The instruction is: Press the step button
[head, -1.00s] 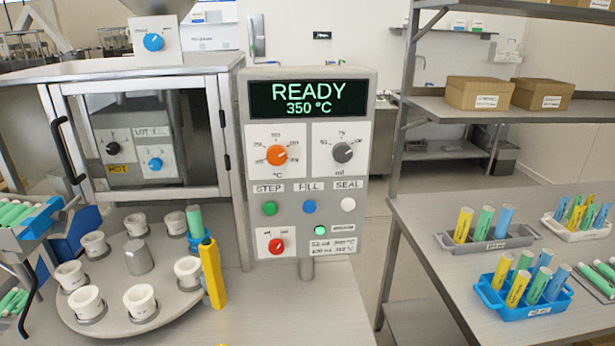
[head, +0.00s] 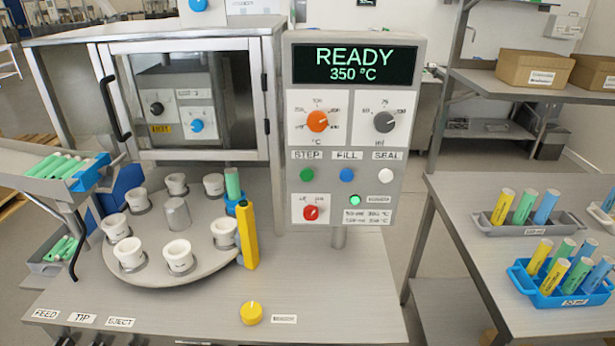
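The green step button (head: 307,175) sits under the STEP label on the grey control panel (head: 408,205), left of the blue fill button (head: 347,175) and the white seal button (head: 386,176). The panel's display (head: 355,64) reads READY 350 °C. The round turntable (head: 185,270) stands left of the panel with several white cups around its edge. One place on it holds a green tube (head: 232,184) in a blue holder, beside a yellow upright piece (head: 247,237). Neither of my grippers is in view.
An orange knob (head: 318,121), a grey knob (head: 384,122) and a red knob (head: 311,212) are on the panel. A yellow button (head: 251,313) is at the bench front. Tube racks (head: 518,231) stand on the right table. The space before the panel is clear.

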